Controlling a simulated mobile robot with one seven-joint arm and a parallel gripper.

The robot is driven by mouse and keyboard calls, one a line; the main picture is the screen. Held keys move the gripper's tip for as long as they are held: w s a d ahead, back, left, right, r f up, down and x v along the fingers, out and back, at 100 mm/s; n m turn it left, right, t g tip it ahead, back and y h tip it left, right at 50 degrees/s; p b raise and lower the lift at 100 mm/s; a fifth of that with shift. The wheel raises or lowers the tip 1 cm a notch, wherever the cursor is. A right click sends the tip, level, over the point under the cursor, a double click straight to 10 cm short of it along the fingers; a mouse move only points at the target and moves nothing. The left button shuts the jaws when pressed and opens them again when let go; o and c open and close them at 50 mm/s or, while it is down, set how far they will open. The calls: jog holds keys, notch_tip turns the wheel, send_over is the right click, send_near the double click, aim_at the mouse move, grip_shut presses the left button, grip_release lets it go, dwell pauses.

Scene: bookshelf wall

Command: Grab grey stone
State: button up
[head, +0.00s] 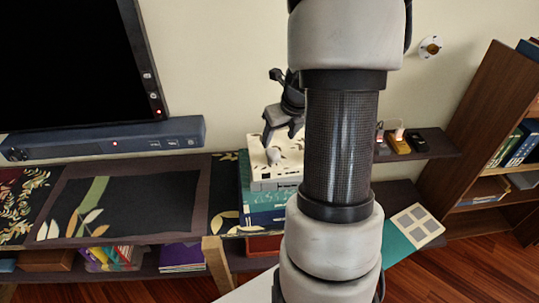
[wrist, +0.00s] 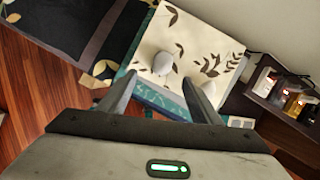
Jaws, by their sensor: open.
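A small rounded grey stone (head: 274,155) lies on the cream, leaf-patterned top of a stack of books (head: 262,200). It also shows in the wrist view as a pale grey stone (wrist: 162,64), ahead of and between my fingers. My gripper (head: 281,133) is open just above the stack, its fingers pointing down. In the wrist view my gripper (wrist: 168,84) has its fingers spread, with nothing held between them. The exact gap to the stone is unclear.
The book stack stands on a dark low shelf (head: 225,168). A television (head: 70,60) and a soundbar (head: 105,138) are at the left. A small wall shelf (head: 430,143) with little items is at the right, before a wooden bookcase (head: 480,120).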

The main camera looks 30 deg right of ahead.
send_over(274, 153)
jog(key=s, duration=0.2)
jog(key=f, duration=0.5)
jog(key=shift+a+f+b, duration=0.3)
jog(key=shift+a+b, duration=0.05)
jog(key=shift+a, duration=0.05)
jog(key=x, duration=0.5)
jog(key=shift+s+d+f, duration=0.1)
jog(key=shift+d, duration=0.3)
jog(key=c, duration=1.2)
